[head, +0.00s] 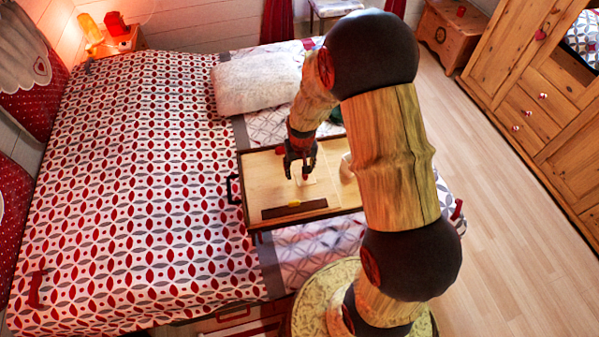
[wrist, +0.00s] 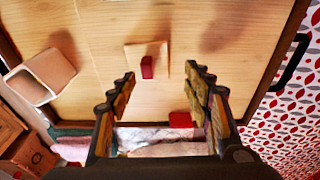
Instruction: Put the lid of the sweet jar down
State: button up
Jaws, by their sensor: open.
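The lid (head: 307,181) is a pale square plate with a red knob and lies on the wooden tray (head: 262,172) on the bed. In the wrist view the lid (wrist: 135,55) lies just beyond the fingertips, its knob roughly between them. My gripper (head: 302,170) is over the tray; in the wrist view my gripper (wrist: 159,70) is open, with nothing between its fingers. A pale, square-mouthed jar (wrist: 30,87), apparently the sweet jar, is at the left of the wrist view with its top uncovered. In the head view my arm partly hides the jar (head: 346,170).
A small red block (wrist: 181,119) is near the tray's edge. A black tray handle (head: 233,190) is at the left. A white pillow (head: 255,83) lies behind. Bare tray surface surrounds the lid.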

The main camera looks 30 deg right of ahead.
notch_tip(320, 180, up, 8)
jog(key=s+f, duration=0.1)
notch_tip(320, 180, up, 18)
jog(key=n+t, duration=0.1)
jog(key=t, duration=0.1)
send_over(300, 183)
jog(key=s+a, duration=0.4)
jog(key=s, duration=0.3)
jog(key=s+a+r+n+t, duration=0.1)
jog(key=s+a+r, duration=0.1)
jog(key=s+r, duration=0.2)
jog(key=s+a+r, duration=0.2)
jog(key=s+r, duration=0.3)
jog(key=s, duration=0.5)
jog(key=shift+a+r+n+t+y+p, duration=0.3)
jog(key=shift+n+t+p, duration=0.1)
notch_tip(300, 183, down, 7)
jog(key=b, duration=0.7)
